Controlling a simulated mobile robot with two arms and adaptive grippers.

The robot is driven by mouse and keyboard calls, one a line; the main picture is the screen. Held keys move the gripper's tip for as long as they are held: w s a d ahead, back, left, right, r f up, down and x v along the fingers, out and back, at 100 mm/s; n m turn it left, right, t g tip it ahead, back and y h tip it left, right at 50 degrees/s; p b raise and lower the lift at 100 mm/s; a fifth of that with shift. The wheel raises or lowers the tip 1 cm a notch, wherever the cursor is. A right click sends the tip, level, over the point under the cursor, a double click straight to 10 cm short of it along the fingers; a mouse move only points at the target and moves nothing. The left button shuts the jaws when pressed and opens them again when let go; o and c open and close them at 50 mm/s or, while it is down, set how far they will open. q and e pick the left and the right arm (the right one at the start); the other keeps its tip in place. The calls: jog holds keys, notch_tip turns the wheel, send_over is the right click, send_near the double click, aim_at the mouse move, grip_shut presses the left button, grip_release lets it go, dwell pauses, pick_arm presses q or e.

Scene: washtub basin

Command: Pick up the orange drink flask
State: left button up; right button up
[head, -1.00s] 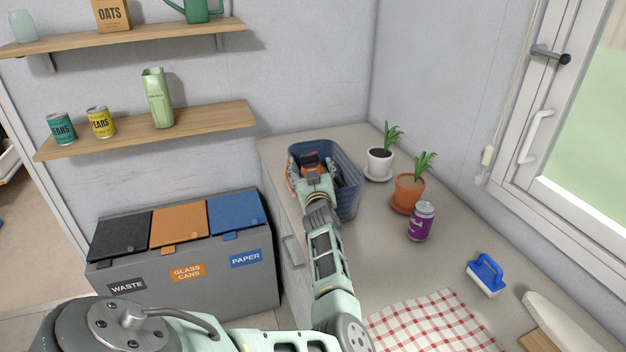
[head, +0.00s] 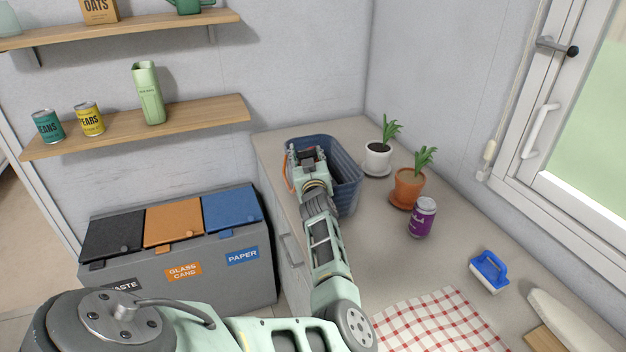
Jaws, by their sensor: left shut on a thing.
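The blue ribbed basin (head: 348,178) stands at the back left of the counter. My left gripper (head: 306,152) is over the basin's opening, pointing away from me, and is shut on the orange drink flask. The gripper and wrist hide nearly all of the flask, so its shape and tilt cannot be told. A thin orange strip (head: 287,172) shows at the basin's left side; I cannot tell what it belongs to. My right gripper is not in view.
To the basin's right stand a white plant pot (head: 377,156), a terracotta pot (head: 408,187) and a purple can (head: 421,217). A blue-handled brush (head: 489,272) and a checked cloth (head: 440,325) lie nearer. Lidded bins (head: 180,255) stand left, below shelves (head: 140,128).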

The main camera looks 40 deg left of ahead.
pick_arm(q)
jog(key=shift+d+f, duration=0.2)
jog(key=shift+f, duration=0.05)
grip_shut()
jog(key=shift+w+r, duration=0.1)
